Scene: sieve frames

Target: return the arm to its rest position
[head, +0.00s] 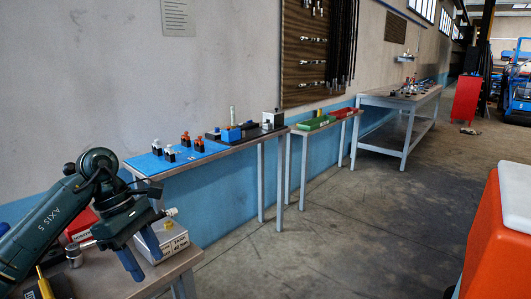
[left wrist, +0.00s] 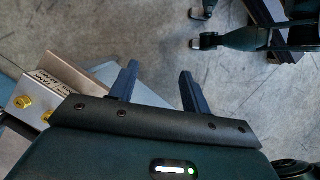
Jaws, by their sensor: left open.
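My left arm comes in from the left in the head view, dark green and bent at a raised joint. Its gripper (head: 143,248) points downward over the near table's edge, beside a white labelled box. In the left wrist view the two dark fingers of my left gripper (left wrist: 158,82) stand apart with nothing between them and bare floor beyond. I cannot tell in the head view whether the gripper touches the box. My right gripper is not identifiable in either view.
The white box (head: 172,241) and a red box (head: 80,225) stand on the near table (head: 180,262). A blue mat (head: 150,163) with several small parts lies on the bench behind. Green and red trays (head: 313,124) lie further along. An orange-red object (head: 497,245) stands right; concrete floor between is open.

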